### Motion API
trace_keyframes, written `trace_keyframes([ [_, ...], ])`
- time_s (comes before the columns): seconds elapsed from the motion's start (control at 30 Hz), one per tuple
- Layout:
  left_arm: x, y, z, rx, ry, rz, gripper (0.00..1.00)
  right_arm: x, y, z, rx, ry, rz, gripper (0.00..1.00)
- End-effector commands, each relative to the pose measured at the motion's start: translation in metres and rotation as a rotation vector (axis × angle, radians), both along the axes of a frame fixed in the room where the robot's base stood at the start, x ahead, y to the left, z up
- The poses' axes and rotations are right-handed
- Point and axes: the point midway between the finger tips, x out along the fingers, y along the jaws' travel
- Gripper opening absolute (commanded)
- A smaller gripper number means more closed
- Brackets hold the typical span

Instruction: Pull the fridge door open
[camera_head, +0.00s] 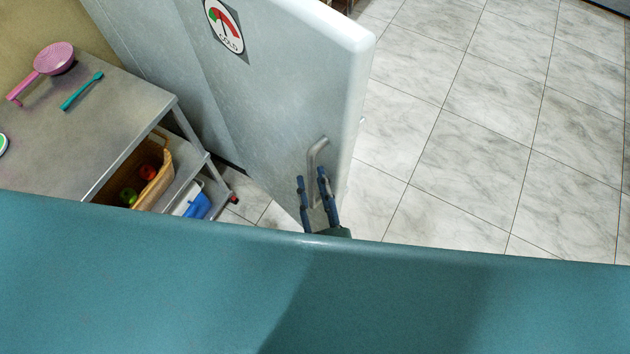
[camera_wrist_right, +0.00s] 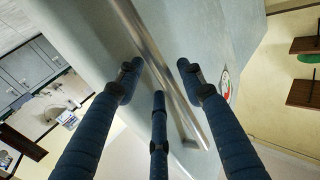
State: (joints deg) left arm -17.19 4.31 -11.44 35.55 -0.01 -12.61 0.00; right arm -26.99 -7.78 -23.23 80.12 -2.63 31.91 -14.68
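The pale grey fridge door (camera_head: 270,90) carries a red and green "COLD" dial (camera_head: 224,25). Its thick white edge stands out with floor tiles visible beyond it, so it looks open. The metal door handle (camera_head: 317,158) is near its right edge; the handle bar (camera_wrist_right: 150,50) crosses the right wrist view diagonally. My right gripper (camera_head: 312,183) has blue fingers at the lower part of the handle. In the right wrist view the fingers (camera_wrist_right: 157,75) are spread, with the bar between or just beyond them; contact cannot be told. My left gripper is not in view.
A grey metal table (camera_head: 90,120) stands left of the door, with a pink strainer (camera_head: 54,58) and a teal brush (camera_head: 82,91) on top. A basket (camera_head: 158,185) with fruit sits on its lower shelf. Tiled floor (camera_head: 470,130) on the right is clear.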

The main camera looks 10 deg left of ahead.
Motion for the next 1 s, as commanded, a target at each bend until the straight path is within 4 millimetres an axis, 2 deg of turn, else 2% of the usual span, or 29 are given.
trace_keyframes([
  [0.2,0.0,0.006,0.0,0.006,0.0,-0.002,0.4,0.001,0.0,0.002,0.002,-0.003,-0.001,0.39],
  [0.33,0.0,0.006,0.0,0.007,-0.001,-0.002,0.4,-0.008,-0.003,0.001,0.001,-0.002,-0.001,0.39],
  [0.8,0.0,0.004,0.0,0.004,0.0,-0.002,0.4,-0.094,-0.033,0.001,0.001,0.0,0.0,0.39],
  [1.0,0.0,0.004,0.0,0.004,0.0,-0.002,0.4,-0.112,-0.04,0.001,0.002,-0.002,-0.001,0.39],
])
